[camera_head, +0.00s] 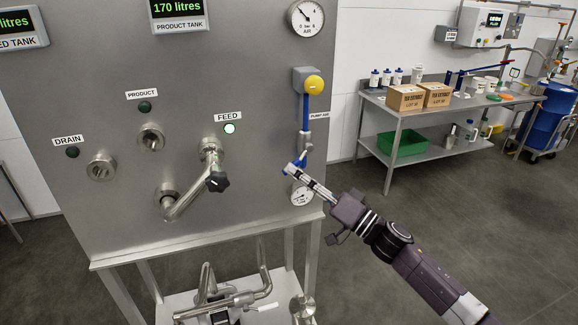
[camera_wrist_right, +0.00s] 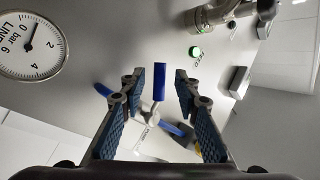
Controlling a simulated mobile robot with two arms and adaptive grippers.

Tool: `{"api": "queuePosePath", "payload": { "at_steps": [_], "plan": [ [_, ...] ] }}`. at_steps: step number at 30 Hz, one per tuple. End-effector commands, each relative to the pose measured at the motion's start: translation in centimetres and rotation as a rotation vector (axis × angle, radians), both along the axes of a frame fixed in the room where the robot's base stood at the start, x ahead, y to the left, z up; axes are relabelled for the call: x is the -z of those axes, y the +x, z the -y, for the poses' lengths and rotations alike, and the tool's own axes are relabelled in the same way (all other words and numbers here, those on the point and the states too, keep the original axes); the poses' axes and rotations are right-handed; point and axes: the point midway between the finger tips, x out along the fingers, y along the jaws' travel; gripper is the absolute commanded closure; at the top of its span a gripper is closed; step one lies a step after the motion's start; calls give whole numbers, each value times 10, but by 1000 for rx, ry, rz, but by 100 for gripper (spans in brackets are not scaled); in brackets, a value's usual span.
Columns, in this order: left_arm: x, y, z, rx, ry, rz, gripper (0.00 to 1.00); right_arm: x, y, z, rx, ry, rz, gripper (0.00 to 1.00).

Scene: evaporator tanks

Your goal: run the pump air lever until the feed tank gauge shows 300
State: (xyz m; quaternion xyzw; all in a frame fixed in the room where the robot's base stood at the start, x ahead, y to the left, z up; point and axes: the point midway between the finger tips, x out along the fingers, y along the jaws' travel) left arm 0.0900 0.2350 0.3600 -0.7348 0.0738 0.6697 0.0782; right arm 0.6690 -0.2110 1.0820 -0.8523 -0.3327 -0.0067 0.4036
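The pump air valve sits on the right of the grey panel, under a PUMP AIR label (camera_head: 319,115). Its lever's blue grip (camera_wrist_right: 160,82) shows between the fingertips in the right wrist view; contact is not visible. My right gripper (camera_head: 291,170) is at the valve, and in the wrist view its fingers (camera_wrist_right: 157,84) are apart, one on each side of the grip. The feed tank display (camera_head: 14,28) is cut off at the upper left; only "litres" shows, its number is hidden. My left gripper is out of view.
The product tank display (camera_head: 179,12) reads 170 litres. An air gauge (camera_head: 306,18) is above the valve and a line gauge (camera_head: 301,194) below. The FEED lamp (camera_head: 229,129) is lit green. A bent pipe (camera_head: 188,190) joins two panel ports. A workbench (camera_head: 385,98) stands right.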

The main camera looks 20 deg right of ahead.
Motion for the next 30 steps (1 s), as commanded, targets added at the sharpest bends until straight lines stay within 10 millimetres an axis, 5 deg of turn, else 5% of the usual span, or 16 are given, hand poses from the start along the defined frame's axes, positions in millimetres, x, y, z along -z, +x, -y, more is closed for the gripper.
{"api": "queuePosePath", "payload": {
  "at_steps": [6, 17, 25, 30],
  "plan": [
    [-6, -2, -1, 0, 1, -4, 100, -8, 20, -14, 1, 1, 0, 71],
    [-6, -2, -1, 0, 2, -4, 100, -8, 25, -17, 1, -1, -1, 71],
    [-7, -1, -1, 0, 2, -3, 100, -8, 25, -17, 2, 0, -1, 99],
    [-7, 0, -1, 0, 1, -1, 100, -8, 25, -17, 2, 0, -1, 100]
  ]
}}
